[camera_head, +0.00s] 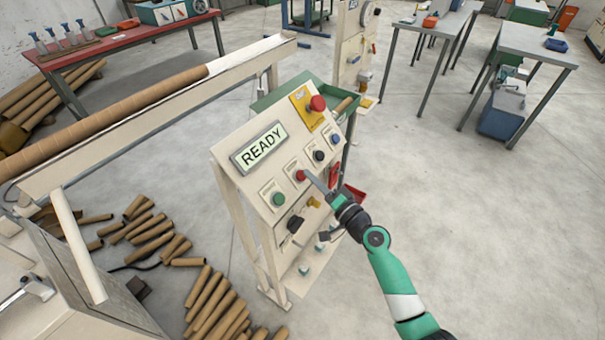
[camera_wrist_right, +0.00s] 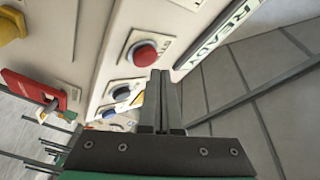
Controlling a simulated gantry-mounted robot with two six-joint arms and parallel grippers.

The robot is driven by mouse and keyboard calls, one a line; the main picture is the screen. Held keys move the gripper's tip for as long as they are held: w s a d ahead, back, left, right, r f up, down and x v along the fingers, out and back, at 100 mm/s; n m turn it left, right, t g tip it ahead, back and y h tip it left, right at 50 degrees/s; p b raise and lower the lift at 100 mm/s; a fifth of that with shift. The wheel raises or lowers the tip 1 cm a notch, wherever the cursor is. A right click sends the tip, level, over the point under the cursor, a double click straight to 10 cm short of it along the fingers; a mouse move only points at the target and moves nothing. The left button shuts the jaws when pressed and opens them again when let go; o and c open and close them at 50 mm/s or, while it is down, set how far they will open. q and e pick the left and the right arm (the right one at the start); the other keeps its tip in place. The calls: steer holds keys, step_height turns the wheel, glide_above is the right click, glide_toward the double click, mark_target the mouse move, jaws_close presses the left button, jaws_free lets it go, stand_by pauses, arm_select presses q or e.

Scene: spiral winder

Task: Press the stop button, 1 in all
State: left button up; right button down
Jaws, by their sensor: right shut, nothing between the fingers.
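The control panel (camera_head: 235,160) stands tilted in the middle of the head view, with a display reading READY (camera_head: 259,148). A small red button (camera_head: 300,175) sits on it between a green button (camera_head: 279,199) and a black one (camera_head: 319,155); I take it for the stop button. A larger red mushroom button (camera_head: 317,103) is on a yellow plate at the panel's top. My right gripper (camera_head: 308,174) is shut and empty, its tips at or very near the small red button. In the wrist view that red button (camera_wrist_right: 145,55) shows just beyond the fingertips; contact cannot be told. My left gripper is not in view.
A blue button (camera_head: 335,139), a black knob (camera_head: 295,224) and a red latch (camera_head: 334,174) are close by on the panel. A long brown tube (camera_head: 130,108) lies on the winder at left. Cardboard tubes (camera_head: 213,305) litter the floor. Open floor lies right.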

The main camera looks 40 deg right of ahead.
steer(key=s+r+p, duration=0.1)
steer(key=s+p, duration=0.1)
steer(key=s+d+r+p, duration=0.1)
steer(key=r, duration=0.1)
steer(key=shift+s+r+p, duration=0.1)
steer(key=shift+s+p, duration=0.25)
stand_by(0.8)
